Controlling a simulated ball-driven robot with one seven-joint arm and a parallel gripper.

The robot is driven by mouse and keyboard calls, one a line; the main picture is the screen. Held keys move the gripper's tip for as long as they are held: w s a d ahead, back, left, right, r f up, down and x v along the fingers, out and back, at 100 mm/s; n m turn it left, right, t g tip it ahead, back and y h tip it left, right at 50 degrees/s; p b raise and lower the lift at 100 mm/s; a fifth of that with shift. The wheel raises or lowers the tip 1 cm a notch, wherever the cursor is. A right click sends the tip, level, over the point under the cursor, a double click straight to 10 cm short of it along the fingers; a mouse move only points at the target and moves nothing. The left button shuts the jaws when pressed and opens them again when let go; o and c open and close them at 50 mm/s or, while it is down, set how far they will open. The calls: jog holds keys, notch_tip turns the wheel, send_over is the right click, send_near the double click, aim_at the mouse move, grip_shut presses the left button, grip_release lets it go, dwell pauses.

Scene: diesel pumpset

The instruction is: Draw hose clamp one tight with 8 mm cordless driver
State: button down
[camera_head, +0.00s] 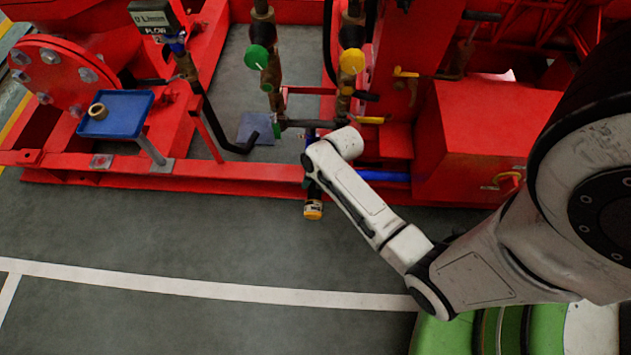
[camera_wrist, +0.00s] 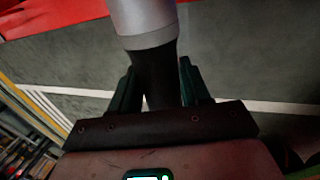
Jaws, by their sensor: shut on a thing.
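In the wrist view my gripper (camera_wrist: 157,75) has its two dark green fingers on either side of a black handle. The handle leads up to a thick grey cylinder (camera_wrist: 145,22); I take this to be the cordless driver, and its tip is out of view. In the head view the driver (camera_head: 313,210) shows as a dark body with a yellow band, hanging below the end of my arm at the red frame's front edge. My arm hides most of the gripper there. I cannot make out hose clamp one; a black bent hose (camera_head: 235,147) lies left of my arm.
The red pumpset frame (camera_head: 240,174) runs across the scene. A blue tray (camera_head: 140,122) holding a brass-coloured ring (camera_head: 98,111) stands at left. Valves with a green handwheel (camera_head: 257,57) and a yellow one (camera_head: 352,61) stand behind my arm. The grey floor in front is clear.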

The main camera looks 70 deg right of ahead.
aim_at(316, 196)
jog(key=shift+w+d+r, duration=0.2)
jog(key=shift+w+d, duration=0.1)
jog(key=shift+d, duration=0.15)
dwell(1.8)
jog(key=shift+s+a+f+p, duration=0.1)
jog(key=shift+s+a+p, duration=0.3)
jog(key=shift+a, duration=0.45)
jog(key=shift+s+a+p, duration=0.3)
jog(key=shift+a+p, duration=0.25)
jog(key=shift+a, duration=0.35)
jog(key=shift+s+a+f+p, duration=0.1)
jog(key=shift+s+a+p, duration=0.3)
jog(key=shift+a, duration=0.45)
